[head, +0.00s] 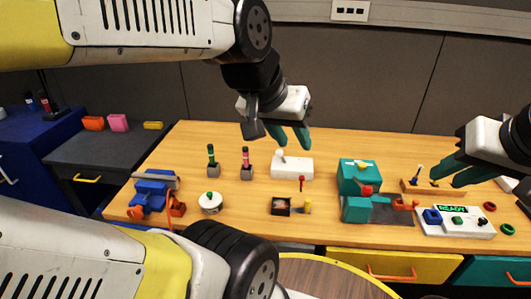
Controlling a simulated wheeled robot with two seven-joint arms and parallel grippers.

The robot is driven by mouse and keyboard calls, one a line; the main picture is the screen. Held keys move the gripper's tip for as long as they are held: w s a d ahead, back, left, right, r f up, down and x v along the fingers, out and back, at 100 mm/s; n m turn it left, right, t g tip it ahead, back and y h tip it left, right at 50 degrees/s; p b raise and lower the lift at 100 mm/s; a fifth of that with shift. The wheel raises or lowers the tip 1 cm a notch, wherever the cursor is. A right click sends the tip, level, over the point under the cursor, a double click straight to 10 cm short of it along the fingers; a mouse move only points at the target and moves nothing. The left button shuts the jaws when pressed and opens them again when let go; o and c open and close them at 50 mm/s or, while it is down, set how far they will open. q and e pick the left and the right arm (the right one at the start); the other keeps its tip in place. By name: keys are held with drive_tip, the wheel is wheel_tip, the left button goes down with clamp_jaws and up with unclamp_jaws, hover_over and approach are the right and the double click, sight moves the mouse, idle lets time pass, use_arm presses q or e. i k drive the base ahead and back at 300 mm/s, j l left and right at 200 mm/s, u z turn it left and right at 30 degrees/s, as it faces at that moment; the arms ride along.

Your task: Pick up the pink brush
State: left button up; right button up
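The pink brush (246,157) stands upright in a small grey holder (247,173) on the wooden table, left of centre. A similar green-handled brush (211,155) stands in its own holder just to its left. My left gripper (290,135) hangs over the back of the table, up and to the right of the pink brush in the picture. Its teal fingers point down, apart and empty. My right gripper (452,172) is over the right end of the table, far from the brush. Its teal fingers look parted, with nothing seen between them.
A white joystick box (292,167) sits right of the brush. A white round pot (210,203), a blue vise (153,190) and a dark tray (281,206) are nearby. A teal machine (357,178) and a READY panel (457,222) stand to the right.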

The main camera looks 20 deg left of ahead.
sight(246, 155)
drive_tip(key=k+j+z, duration=0.1)
drive_tip(key=j, duration=0.35)
drive_tip(key=k+j+z, duration=0.1)
drive_tip(key=j, duration=0.3)
drive_tip(key=k+j+z, duration=0.15)
drive_tip(key=j, duration=0.3)
drive_tip(key=k+j+z, duration=0.1)
drive_tip(key=j, duration=0.3)
drive_tip(key=k+j+z, duration=0.1)
drive_tip(key=j, duration=0.3)
drive_tip(key=k, duration=0.1)
